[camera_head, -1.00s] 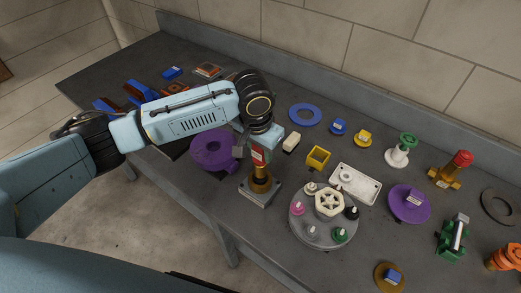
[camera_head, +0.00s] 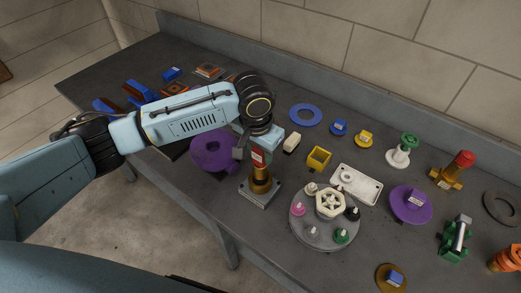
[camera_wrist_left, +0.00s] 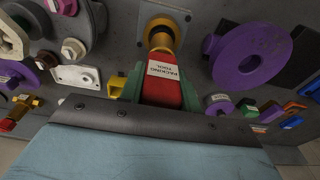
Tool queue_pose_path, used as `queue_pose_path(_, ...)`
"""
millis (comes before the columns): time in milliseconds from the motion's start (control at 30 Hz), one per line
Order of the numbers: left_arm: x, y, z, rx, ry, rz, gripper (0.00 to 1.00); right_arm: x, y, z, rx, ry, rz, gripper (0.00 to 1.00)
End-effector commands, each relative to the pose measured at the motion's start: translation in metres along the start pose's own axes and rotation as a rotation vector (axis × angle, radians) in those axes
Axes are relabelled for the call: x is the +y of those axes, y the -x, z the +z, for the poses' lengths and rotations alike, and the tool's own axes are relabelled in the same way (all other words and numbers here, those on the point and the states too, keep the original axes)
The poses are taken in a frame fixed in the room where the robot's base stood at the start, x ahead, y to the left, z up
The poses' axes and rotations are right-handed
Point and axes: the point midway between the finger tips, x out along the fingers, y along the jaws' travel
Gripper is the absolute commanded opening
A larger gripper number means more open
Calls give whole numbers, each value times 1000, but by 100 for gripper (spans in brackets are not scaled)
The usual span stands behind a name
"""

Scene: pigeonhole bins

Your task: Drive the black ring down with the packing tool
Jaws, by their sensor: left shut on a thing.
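The red packing tool (camera_head: 260,170), with a white label, is upright in my left gripper (camera_head: 257,152). My left gripper is shut on it, with green finger parts on both sides of the red handle (camera_wrist_left: 164,92) in the left wrist view. Its lower end meets the brass cylinder (camera_head: 262,186) on a square grey base (camera_head: 259,196); the brass collar also shows in the left wrist view (camera_wrist_left: 160,36). I cannot tell how deep the tool sits. No black ring shows at the cylinder. A flat dark ring (camera_head: 489,207) lies at the far right.
A round grey plate (camera_head: 325,238) with several coloured knobs stands close right of the base. A purple ring-shaped part (camera_head: 209,153) is close left. The wall bounds the back.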

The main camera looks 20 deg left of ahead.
Motion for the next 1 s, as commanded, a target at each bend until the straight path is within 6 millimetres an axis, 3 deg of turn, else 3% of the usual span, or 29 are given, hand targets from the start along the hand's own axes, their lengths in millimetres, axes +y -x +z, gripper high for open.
queue_pose_path(1000,0,-12,1,0,0,1,10,0,-2,1,-1,0,0,36)
